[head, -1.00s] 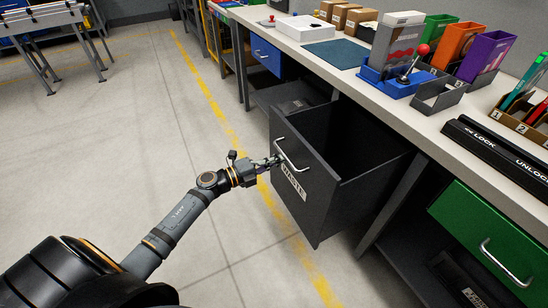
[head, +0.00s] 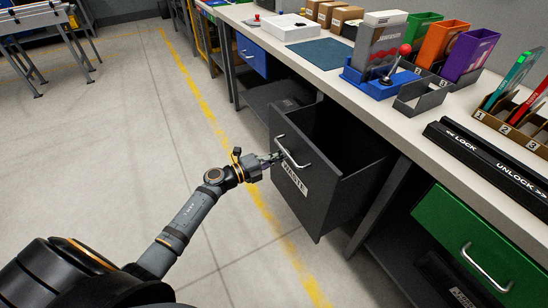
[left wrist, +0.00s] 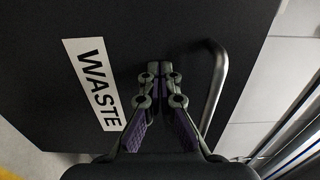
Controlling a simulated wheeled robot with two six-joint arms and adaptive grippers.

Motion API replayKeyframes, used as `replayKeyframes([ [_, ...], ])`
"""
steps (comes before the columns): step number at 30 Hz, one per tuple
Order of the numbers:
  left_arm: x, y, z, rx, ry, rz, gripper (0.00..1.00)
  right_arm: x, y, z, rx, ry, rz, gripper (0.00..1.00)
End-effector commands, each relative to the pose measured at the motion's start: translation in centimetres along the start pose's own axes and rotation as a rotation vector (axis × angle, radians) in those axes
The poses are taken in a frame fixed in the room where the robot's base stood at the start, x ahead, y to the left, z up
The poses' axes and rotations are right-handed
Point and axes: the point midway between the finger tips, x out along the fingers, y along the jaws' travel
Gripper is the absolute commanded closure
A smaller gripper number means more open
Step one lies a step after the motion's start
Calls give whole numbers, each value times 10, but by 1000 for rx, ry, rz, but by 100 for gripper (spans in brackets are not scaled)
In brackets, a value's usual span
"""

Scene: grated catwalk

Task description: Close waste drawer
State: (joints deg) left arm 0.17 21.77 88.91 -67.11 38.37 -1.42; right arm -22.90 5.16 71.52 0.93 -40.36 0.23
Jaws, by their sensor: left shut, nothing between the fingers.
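The waste drawer (head: 310,212) is a dark grey box pulled partly out from under the workbench, with its open top showing a dark inside. Its front carries a white WASTE label (head: 293,180) and a metal bar handle (head: 292,153). My left gripper (head: 276,158) is at the drawer front by the handle. In the left wrist view its fingers (left wrist: 160,68) are shut with nothing between them, pointing at the front panel between the WASTE label (left wrist: 95,84) and the handle (left wrist: 216,85). Whether the tips touch the panel is hard to tell. My right gripper is out of view.
The workbench top (head: 345,88) holds bins, cartons and a red-knobbed joystick (head: 400,56). A green drawer (head: 470,235) is at right and a blue drawer (head: 252,54) farther back, both apparently closed. The floor left of the waste drawer is clear, with a yellow line (head: 215,130).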

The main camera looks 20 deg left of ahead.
Motion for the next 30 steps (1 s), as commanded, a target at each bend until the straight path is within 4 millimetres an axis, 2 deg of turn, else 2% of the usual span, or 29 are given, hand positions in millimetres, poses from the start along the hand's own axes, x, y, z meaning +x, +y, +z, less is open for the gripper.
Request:
replayKeyframes([
  [7, 66, -2, 0, -3, 1, -5, 100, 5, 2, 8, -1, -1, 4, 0],
  [15, 132, 1, -1, -1, 2, -3, 100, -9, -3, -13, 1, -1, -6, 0],
  [21, 165, 2, -1, -2, 1, -1, 100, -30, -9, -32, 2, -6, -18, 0],
  [30, 187, 1, 0, 0, 1, 0, 100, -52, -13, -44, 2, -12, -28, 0],
])
